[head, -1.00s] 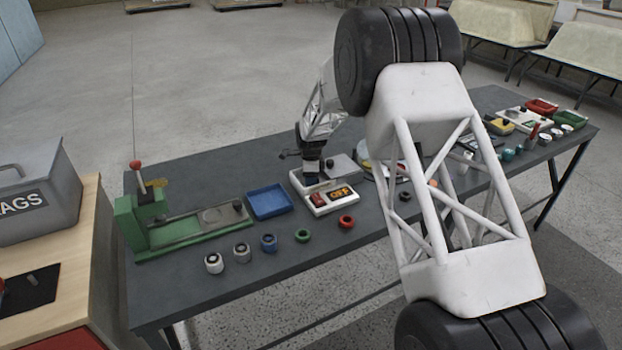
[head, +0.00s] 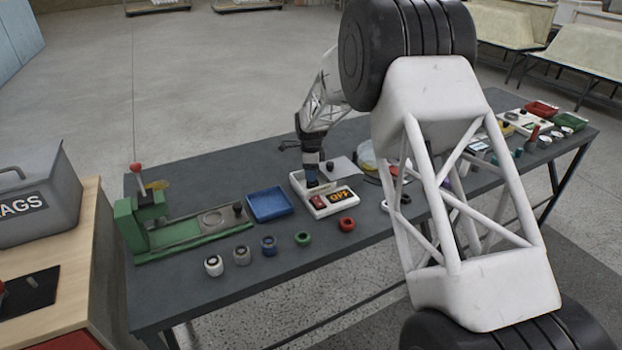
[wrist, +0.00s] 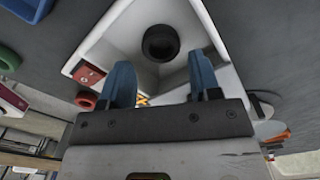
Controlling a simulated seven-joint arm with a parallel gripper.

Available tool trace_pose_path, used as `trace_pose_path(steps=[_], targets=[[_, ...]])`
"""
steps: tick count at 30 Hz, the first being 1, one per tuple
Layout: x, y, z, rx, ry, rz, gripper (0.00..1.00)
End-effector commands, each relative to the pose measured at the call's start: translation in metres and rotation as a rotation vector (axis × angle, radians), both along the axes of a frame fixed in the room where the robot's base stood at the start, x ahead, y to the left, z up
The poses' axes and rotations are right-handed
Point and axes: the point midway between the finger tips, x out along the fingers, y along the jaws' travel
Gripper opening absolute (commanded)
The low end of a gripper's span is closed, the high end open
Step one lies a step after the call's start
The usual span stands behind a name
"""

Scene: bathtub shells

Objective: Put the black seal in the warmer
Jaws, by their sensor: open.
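The warmer (head: 322,206) is a white open box on the table with a red switch and an orange display reading OFF. In the wrist view the warmer (wrist: 92,50) fills the upper middle, and the black seal (wrist: 161,43), a short black ring, sits inside its white well. My gripper (wrist: 160,62) is open, with one blue finger to each side, just short of the seal; a gap shows between each finger and the seal. In the head view my gripper (head: 312,182) reaches down into the warmer, and the seal is hidden there.
A blue tray (head: 269,204) and a green press (head: 140,215) stand left of the warmer. Red (head: 347,225), green (head: 303,239) and blue (head: 269,246) rings line the front edge. A dark ring (head: 404,198) lies right of the warmer, beside my arm in the picture.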

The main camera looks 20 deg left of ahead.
Motion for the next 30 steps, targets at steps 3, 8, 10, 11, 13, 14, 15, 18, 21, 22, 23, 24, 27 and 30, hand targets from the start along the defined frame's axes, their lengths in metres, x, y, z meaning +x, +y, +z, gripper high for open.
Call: trace_pose_path(steps=[3, 8, 10, 11, 13, 14, 15, 18, 21, 22, 23, 24, 27, 30], targets=[[0.000, 0.000, 0.022, 0.002, -0.003, 0.000, 0.57], [0.000, 0.000, 0.047, 0.002, -0.002, 0.000, 0.57], [0.001, 0.000, 0.056, 0.002, -0.003, 0.000, 0.57], [0.001, 0.000, 0.060, 0.002, -0.003, 0.000, 0.57], [0.001, 0.000, 0.067, 0.002, -0.003, 0.000, 0.57], [0.000, 0.000, 0.069, 0.002, -0.002, 0.000, 0.57], [0.000, 0.000, 0.072, 0.001, -0.002, 0.000, 0.57], [0.000, 0.000, 0.076, 0.000, -0.001, 0.000, 0.57], [0.000, 0.000, 0.078, 0.000, -0.001, 0.000, 0.57], [0.000, 0.000, 0.078, 0.000, -0.001, 0.000, 0.57], [0.000, 0.000, 0.078, 0.000, -0.001, 0.000, 0.57], [0.000, 0.000, 0.078, 0.000, -0.001, 0.000, 0.57], [0.000, 0.000, 0.078, 0.000, -0.001, 0.000, 0.57], [0.000, 0.000, 0.078, 0.000, -0.001, 0.000, 0.57]])
